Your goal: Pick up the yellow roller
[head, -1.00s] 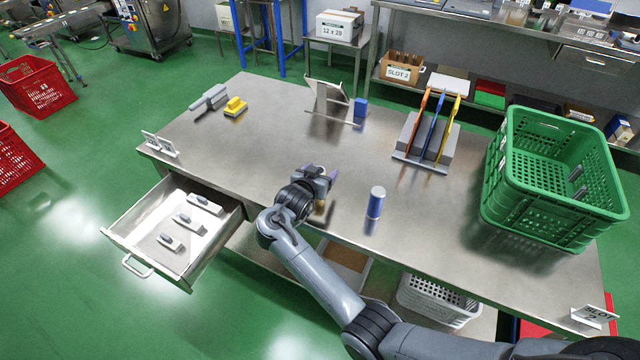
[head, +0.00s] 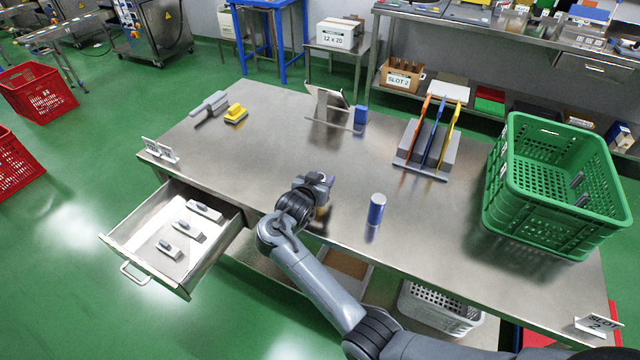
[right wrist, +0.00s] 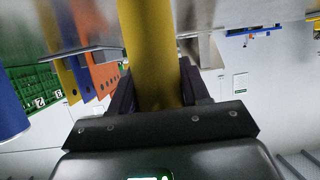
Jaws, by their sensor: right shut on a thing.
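The yellow roller (right wrist: 150,45) stands between my right gripper's two dark fingers (right wrist: 158,92) in the right wrist view, and the fingers are shut on it. In the head view my right gripper (head: 326,182) is low over the front middle of the steel table. It hides most of the roller there; only a yellowish patch shows beneath it. I cannot tell whether the roller touches the table. My left gripper is not in view.
A blue roller (head: 376,209) stands upright just right of my gripper. A green crate (head: 500,215) is at the right, and a grey rack (head: 413,150) with coloured folders is behind. An open drawer (head: 122,232) juts out at the front left. The table's middle left is clear.

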